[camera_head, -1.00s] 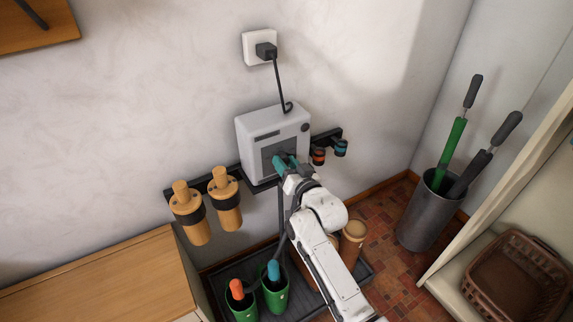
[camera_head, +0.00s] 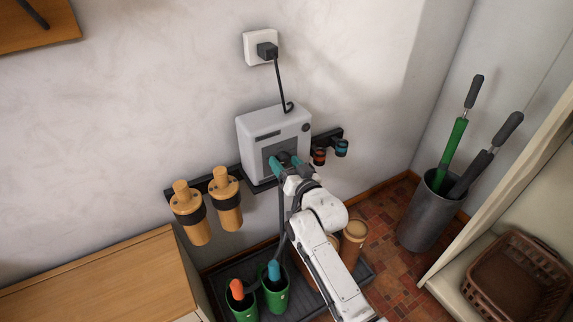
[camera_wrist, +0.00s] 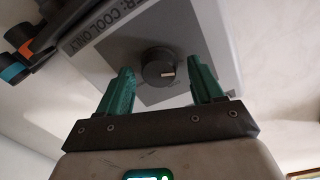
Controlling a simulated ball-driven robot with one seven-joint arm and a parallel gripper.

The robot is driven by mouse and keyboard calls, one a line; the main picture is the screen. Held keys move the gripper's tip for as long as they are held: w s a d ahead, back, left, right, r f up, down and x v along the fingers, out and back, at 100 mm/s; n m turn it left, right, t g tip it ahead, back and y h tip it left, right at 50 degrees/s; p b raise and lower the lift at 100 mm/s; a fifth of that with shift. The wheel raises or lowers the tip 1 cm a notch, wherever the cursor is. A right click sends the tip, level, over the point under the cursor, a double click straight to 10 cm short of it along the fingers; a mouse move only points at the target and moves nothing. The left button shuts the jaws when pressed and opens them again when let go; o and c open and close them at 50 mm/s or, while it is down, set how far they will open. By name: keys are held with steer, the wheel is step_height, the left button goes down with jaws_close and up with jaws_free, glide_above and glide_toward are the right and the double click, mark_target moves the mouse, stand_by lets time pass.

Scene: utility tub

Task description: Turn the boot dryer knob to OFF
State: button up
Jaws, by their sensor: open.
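The boot dryer is a pale grey box (camera_head: 258,124) on the wall. It has a dark grey front panel. In the wrist view its knob (camera_wrist: 158,67) is dark and round with a short white mark towards its right side. My gripper (camera_head: 286,162) is at the front of the box, its teal fingers open. In the wrist view the gripper (camera_wrist: 164,75) has one finger on each side of the knob, with visible gaps. Whether the fingertips reach the knob's depth is unclear. A label (camera_wrist: 105,28) on the box reads partly "COOL ONLY". No OFF marking is readable.
A dark rail (camera_head: 328,137) runs behind the box, with tan boot tubes (camera_head: 226,200) at left and small red and blue pieces at right. A cord (camera_head: 279,85) rises to the wall outlet (camera_head: 256,44). Green boots (camera_head: 275,292) stand on the tray below.

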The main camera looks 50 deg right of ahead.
steer(key=shift+s, duration=0.1)
steer(key=p+v, duration=0.1)
steer(key=v, duration=0.9)
steer(key=shift+s+a, duration=0.15)
steer(key=shift+s, duration=0.15)
